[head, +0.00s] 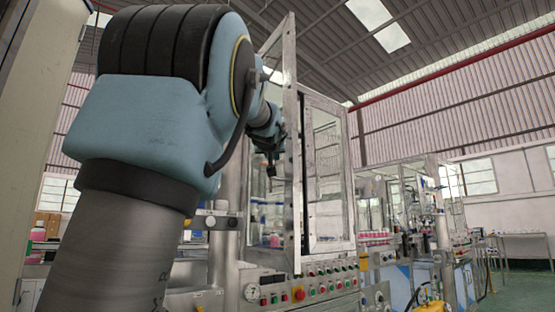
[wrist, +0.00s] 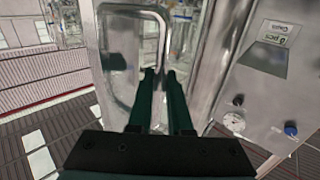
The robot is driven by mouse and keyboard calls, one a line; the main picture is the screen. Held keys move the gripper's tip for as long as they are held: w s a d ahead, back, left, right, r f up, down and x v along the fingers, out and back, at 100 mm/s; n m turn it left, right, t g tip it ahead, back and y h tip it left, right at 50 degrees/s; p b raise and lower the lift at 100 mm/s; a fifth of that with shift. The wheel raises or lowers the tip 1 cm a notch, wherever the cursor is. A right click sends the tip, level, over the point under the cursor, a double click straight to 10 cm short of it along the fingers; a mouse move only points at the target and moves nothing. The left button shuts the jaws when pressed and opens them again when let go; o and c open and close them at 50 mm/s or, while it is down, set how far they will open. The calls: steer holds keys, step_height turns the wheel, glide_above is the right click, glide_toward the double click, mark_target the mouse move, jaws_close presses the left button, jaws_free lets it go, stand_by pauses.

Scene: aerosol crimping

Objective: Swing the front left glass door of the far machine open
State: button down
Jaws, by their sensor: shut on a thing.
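The front left glass door (head: 292,190) of the machine has a metal frame. In the head view it stands out from the machine front at an angle, seen nearly edge-on. My gripper (head: 271,168) is at the door's left side, partly behind my own arm. In the wrist view the door frame (wrist: 100,45) with rounded glass corners fills the upper middle. The two dark green fingers of my gripper (wrist: 160,74) are close together on the door's edge or handle there. The exact contact is hidden between the fingers.
A second glass door (head: 327,180) is to the right of the open one. A control panel (head: 310,289) with buttons and a gauge runs below. In the wrist view a steel panel (wrist: 262,90) with a gauge and knobs is on the right. Another machine (head: 410,215) stands further right.

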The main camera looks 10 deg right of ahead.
steer(key=shift+a+r, duration=0.1)
steer(key=shift+a, duration=0.05)
steer(key=c, duration=0.8)
jaws_free()
steer(key=shift+c, duration=0.2)
steer(key=b+v, duration=1)
steer(key=b, duration=0.4)
steer(key=shift+s+b, duration=0.3)
steer(key=shift+s, duration=0.05)
